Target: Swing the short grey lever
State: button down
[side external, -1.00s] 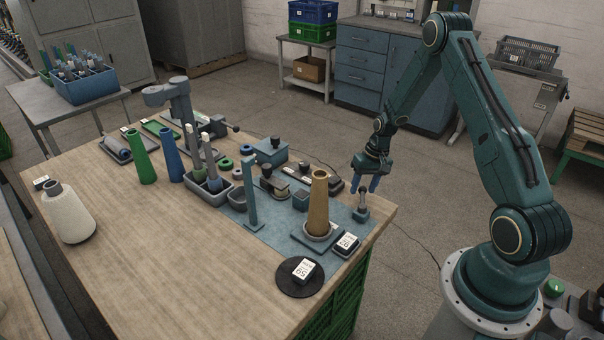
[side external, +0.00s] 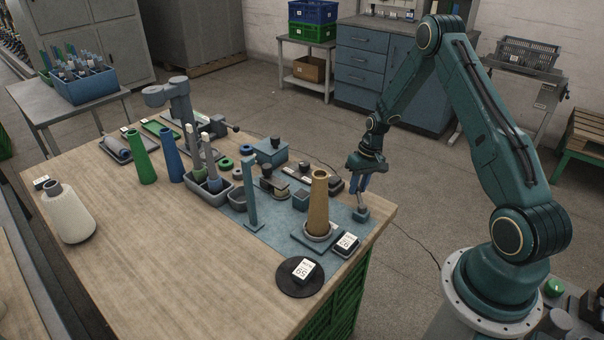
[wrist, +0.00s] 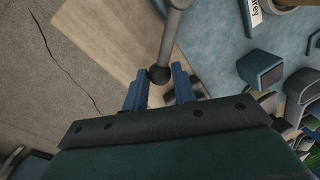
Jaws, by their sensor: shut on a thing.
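The short grey lever (side external: 362,203) stands on a small blue-grey base (side external: 361,215) near the right edge of the bench. In the wrist view, the lever (wrist: 174,35) is a grey rod that ends in a dark ball knob (wrist: 160,74). My gripper (side external: 358,186) is at the top of the lever. In the wrist view, the blue fingers of my gripper (wrist: 159,84) lie on either side of the knob, shut on the lever. In the side view the fingers hide the knob.
A tan cone (side external: 318,200) stands just left of the lever. A labelled block (side external: 346,243) and a black disc with another labelled block (side external: 302,268) lie in front. A thin blue-grey post (side external: 250,195) rises further left. The bench's front left is clear wood.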

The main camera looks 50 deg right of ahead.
jog(key=w+a+n, duration=0.1)
jog(key=a+n, duration=0.1)
jog(key=n, duration=0.1)
jog(key=shift+w+n+g, duration=0.3)
jog(key=shift+w, duration=0.1)
jog(key=a+n, duration=0.1)
jog(key=w+n, duration=0.1)
jog(key=shift+a+n+g, duration=0.3)
jog(key=shift+a, duration=0.1)
jog(key=a+n, duration=0.2)
jog(key=n, duration=0.1)
jog(key=shift+w+a+g, duration=0.15)
jog(key=shift+a+g, duration=0.05)
jog(key=shift+g, duration=0.1)
jog(key=shift+a+n, duration=0.75)
jog(key=shift+n, duration=0.55)
jog(key=c, duration=1.1)
grip_release()
jog(key=shift+c, duration=0.2)
